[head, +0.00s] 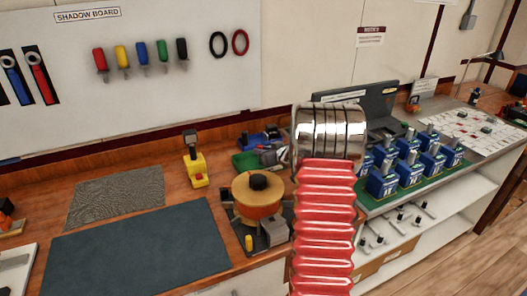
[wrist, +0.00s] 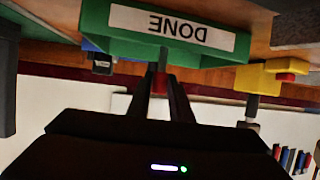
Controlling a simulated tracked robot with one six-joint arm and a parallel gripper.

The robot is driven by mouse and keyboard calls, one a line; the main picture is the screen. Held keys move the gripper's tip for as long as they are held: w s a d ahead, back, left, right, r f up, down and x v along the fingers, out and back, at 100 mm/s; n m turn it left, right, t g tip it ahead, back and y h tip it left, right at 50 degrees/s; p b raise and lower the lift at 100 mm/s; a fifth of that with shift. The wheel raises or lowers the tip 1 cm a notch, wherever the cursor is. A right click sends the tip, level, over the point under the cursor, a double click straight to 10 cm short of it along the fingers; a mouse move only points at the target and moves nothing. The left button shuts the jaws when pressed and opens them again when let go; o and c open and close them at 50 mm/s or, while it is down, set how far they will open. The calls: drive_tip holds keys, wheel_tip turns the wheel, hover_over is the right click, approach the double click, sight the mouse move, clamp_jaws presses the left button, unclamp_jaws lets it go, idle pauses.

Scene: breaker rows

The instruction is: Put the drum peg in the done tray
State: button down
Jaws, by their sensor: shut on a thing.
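The wrist view is upside down. My gripper (wrist: 161,88) is shut on a small peg (wrist: 159,82), which shows red between the fingers with a grey part beyond them; I take it to be the drum peg. The green done tray (wrist: 212,58), with a white DONE label, is just past the fingertips. The peg's grey end overlaps the tray's front wall in the picture; I cannot tell whether it touches. In the head view the green tray (head: 244,161) stands at the back of the bench, partly hidden, and my red arm covers most of the gripper.
An orange drum (head: 258,200) with a black knob stands in front of the tray. A yellow stand (head: 195,171) is left of it and also shows in the wrist view (wrist: 266,78). Blue breakers (head: 383,182) stand at right. A dark mat (head: 140,255) lies clear at left.

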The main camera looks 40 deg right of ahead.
drive_tip(key=c, duration=1.6)
unclamp_jaws()
drive_tip(key=shift+f, duration=0.1)
drive_tip(key=shift+s+a+r, duration=0.1)
drive_tip(key=shift+s+r, duration=0.3)
drive_tip(key=shift+s, duration=0.15)
drive_tip(key=v, duration=1)
drive_tip(key=shift+s+r, duration=0.15)
drive_tip(key=shift+s, duration=0.25)
